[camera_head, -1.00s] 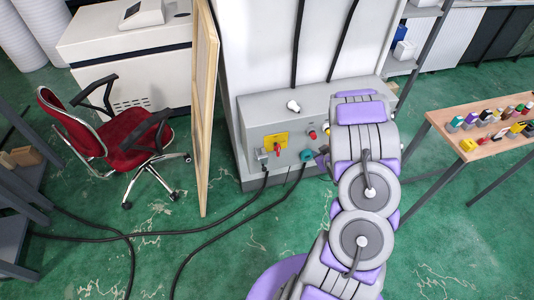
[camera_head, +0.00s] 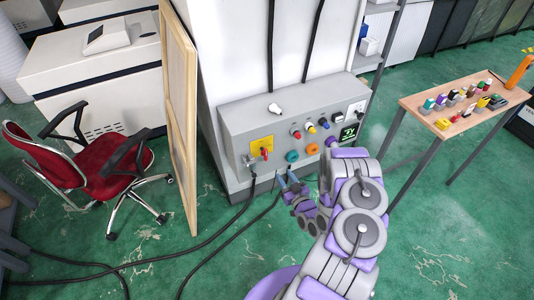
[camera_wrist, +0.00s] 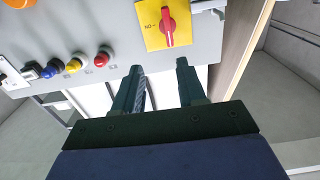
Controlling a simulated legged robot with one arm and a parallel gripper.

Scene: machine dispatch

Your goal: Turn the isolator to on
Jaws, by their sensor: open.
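The isolator (camera_head: 262,147) is a yellow square plate with a red rotary handle, on the left part of the grey control box's front. In the wrist view the isolator (camera_wrist: 152,28) is at the top, and its red handle lies nearly along the picture's vertical. A marking on the plate is seen beside the handle, apparently upside down. My gripper (camera_head: 285,178) is in front of the box, lower than the isolator and to its right. In the wrist view my gripper (camera_wrist: 158,66) is open and empty, its fingertips apart from the handle.
A wooden panel (camera_head: 180,110) stands to the left, by a red chair (camera_head: 98,165). A table (camera_head: 415,103) with small items is at right.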

